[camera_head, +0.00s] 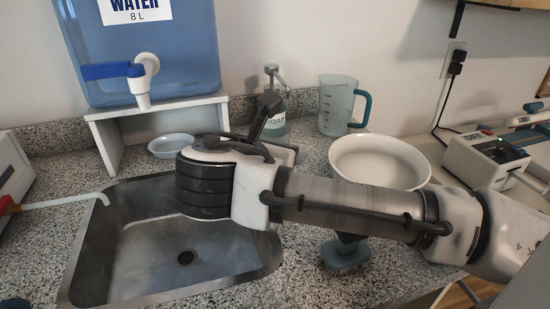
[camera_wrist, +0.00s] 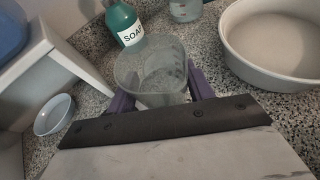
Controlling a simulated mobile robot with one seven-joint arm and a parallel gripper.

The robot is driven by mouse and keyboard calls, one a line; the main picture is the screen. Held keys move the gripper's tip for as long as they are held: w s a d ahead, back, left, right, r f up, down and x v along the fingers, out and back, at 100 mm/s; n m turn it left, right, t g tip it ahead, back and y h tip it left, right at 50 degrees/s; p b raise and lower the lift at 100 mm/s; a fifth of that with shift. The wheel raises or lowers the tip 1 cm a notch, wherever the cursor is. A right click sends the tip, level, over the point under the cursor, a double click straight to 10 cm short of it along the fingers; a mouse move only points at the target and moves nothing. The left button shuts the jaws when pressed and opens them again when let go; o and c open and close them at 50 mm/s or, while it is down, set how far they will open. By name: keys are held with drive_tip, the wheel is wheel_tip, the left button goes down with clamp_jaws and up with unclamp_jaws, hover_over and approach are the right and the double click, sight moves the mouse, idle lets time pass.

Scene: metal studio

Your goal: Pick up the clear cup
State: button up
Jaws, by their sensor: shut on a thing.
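The clear cup (camera_wrist: 150,72) is a see-through vessel with an open rim, in the middle of the wrist view. My gripper (camera_wrist: 160,90) is shut on it, with a purple finger on either side of the cup. In the wrist view the cup looks roughly upright, with its lower part partly hidden by the gripper's dark edge. I cannot tell whether its base touches the counter. In the head view my arm reaches across the sink edge and hides the cup.
A soap bottle (camera_wrist: 125,22) stands just behind the cup. A clear measuring jug with a teal handle (camera_head: 338,106), a large white bowl (camera_head: 380,162), a small bowl (camera_head: 170,146), a brush (camera_head: 345,254) and a water dispenser (camera_head: 150,45) surround the sink (camera_head: 150,265).

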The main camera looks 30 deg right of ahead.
drive_tip(key=s+a+b, duration=0.4)
drive_tip(key=a, duration=0.1)
drive_tip(key=shift+f+b, duration=0.2)
drive_tip(key=shift+b, duration=0.2)
drive_tip(key=shift+s+a+r+b, duration=0.15)
drive_tip(key=shift+s+a+b, duration=0.45)
drive_tip(key=shift+s+a, duration=0.4)
